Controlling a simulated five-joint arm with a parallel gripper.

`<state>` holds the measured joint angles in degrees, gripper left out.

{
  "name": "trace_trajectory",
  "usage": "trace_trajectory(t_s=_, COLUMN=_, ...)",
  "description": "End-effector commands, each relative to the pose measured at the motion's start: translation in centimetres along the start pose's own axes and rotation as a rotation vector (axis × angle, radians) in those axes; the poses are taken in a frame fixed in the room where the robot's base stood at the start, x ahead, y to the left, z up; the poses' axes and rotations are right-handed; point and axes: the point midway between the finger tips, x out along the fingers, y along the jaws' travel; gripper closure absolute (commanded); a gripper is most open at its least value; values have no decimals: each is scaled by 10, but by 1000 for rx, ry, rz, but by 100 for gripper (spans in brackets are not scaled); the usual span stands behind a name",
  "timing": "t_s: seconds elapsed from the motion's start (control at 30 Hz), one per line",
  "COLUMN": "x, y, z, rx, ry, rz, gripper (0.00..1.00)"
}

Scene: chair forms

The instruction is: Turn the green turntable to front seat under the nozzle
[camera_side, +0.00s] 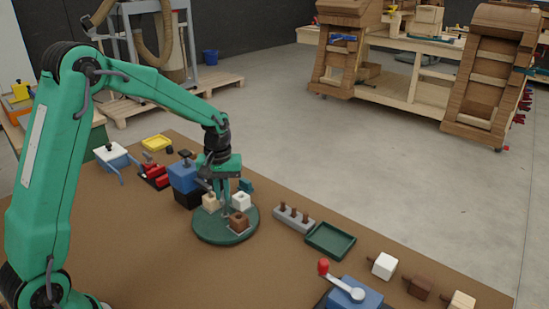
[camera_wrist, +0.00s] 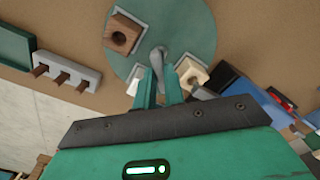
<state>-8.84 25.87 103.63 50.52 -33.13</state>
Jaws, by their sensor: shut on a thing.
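The round green turntable (camera_side: 214,235) lies flat on the brown bench, and it also shows in the wrist view (camera_wrist: 185,20). It carries a brown block (camera_side: 239,222), a white block (camera_side: 241,201) and a beige block (camera_side: 210,203) on pale seats near its rim. My gripper (camera_side: 225,198) is low over the turntable. In the wrist view my gripper (camera_wrist: 162,78) is shut on a grey handle (camera_wrist: 184,66) at the turntable, partly hidden by the fingers. A blue machine with a black base (camera_side: 184,178) stands beside the beige block. I cannot clearly make out its nozzle.
A grey rack with brown pegs (camera_side: 293,218) and a green tray (camera_side: 331,240) lie to the right. A blue crank box with a red knob (camera_side: 352,295) is at the front. A white-topped blue box (camera_side: 112,155) and a yellow tray (camera_side: 156,143) stand behind.

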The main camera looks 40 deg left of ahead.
Motion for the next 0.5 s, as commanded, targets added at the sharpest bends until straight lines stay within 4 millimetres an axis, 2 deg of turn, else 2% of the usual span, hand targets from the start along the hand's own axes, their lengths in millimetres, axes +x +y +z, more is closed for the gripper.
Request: trace_trajectory(t_s=0.5, x=-1, y=0, z=0, rx=-55, ry=2, rz=2, gripper=100)
